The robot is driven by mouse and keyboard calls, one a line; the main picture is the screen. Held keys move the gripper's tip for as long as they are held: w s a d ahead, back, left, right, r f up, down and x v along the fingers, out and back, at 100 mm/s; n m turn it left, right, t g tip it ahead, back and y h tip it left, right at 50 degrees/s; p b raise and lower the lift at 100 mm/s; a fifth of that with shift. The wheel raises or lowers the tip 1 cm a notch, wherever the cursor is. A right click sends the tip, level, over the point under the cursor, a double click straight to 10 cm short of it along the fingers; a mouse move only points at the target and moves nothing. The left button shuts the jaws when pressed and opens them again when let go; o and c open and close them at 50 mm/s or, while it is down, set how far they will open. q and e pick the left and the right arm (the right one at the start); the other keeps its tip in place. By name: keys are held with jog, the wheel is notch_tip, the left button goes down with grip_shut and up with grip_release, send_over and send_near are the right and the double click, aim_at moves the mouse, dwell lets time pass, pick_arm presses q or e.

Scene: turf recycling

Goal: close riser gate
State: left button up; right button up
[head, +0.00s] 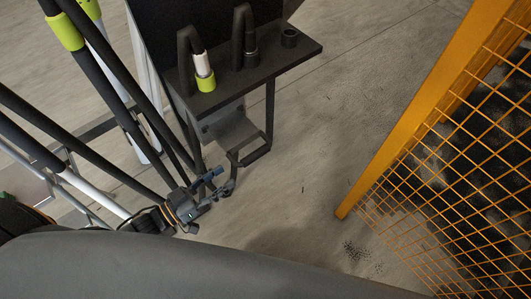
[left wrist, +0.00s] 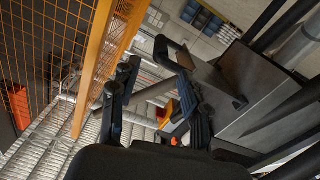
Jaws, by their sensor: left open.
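The riser gate shows in the head view as a grey plate (head: 231,128) under a dark shelf, with a black bar handle (head: 256,154) sticking out below it. In the left wrist view the black handle (left wrist: 212,80) runs beyond the fingertips, nearer the right-hand finger. My left gripper (head: 222,182) is at the handle's lower left end in the head view. It is open, and its two dark fingers (left wrist: 157,78) stand apart in the left wrist view. I cannot tell whether a finger touches the handle. My right gripper is not in view.
The dark shelf (head: 262,72) above carries hose ends, one with a lime-green collar (head: 205,82). Black pipes run down beside my left arm. An orange mesh guard (head: 412,118) stands at the right. Bare concrete floor (head: 310,150) lies between guard and shelf.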

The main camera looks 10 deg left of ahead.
aim_at(259, 154)
pick_arm(q)
jog(key=x, duration=1.3)
jog(key=shift+w, duration=0.1)
grip_shut()
jog(key=shift+a, duration=0.1)
